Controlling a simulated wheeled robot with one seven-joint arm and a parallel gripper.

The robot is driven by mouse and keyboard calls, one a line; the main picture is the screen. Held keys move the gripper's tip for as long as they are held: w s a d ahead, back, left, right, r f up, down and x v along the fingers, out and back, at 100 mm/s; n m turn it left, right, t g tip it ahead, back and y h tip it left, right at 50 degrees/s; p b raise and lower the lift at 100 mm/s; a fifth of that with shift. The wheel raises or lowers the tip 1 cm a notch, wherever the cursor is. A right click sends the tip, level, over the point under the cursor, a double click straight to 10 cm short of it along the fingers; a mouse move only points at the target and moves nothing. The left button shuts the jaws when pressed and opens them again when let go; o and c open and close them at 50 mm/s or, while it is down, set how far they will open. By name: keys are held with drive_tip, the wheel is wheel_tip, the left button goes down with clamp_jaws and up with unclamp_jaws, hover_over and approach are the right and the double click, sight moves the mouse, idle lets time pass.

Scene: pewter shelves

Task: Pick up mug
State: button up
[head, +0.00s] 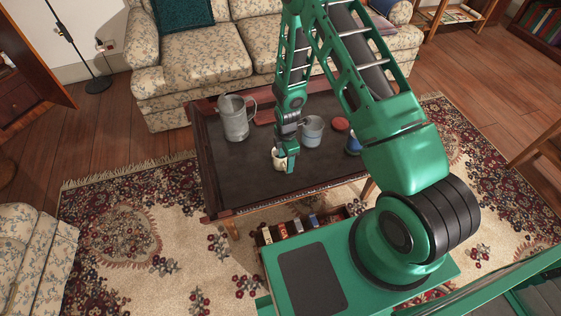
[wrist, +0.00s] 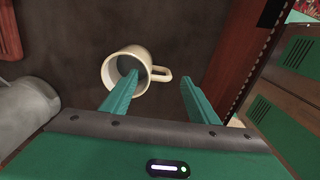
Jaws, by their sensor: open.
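A cream mug (wrist: 110,72) stands on the dark tabletop, seen from above in the wrist view, with its handle to the right. In the head view the mug (head: 277,160) is partly hidden behind my gripper (head: 291,165). My gripper (wrist: 161,78) is open with nothing held. In the wrist view the left fingertip overlaps the mug's opening, the right fingertip is beyond the handle, and the handle shows between them. I cannot tell whether a finger touches the mug.
On the table (head: 230,180) stand a tall metal pitcher (head: 236,122), a grey-blue cup (head: 312,132), a red round item (head: 340,124) and a blue item (head: 352,145). Books (head: 283,231) lie below the front edge. A floral sofa (head: 205,60) is behind. The table's front left is clear.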

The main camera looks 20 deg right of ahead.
sight(285, 163)
drive_tip(key=shift+f, duration=2.7)
drive_tip(key=shift+c, duration=0.3)
drive_tip(key=c, duration=1.3)
drive_tip(key=shift+r, duration=0.1)
drive_tip(key=shift+r, duration=0.4)
wheel_tip(285, 163, up, 4)
drive_tip(key=shift+f, duration=0.2)
drive_tip(key=s+a+r, duration=0.4)
drive_tip(key=s+a, duration=0.1)
drive_tip(key=s+a+r, duration=0.2)
drive_tip(key=s+a, duration=0.1)
drive_tip(key=shift+a+r, duration=0.15)
drive_tip(key=shift+r, duration=0.1)
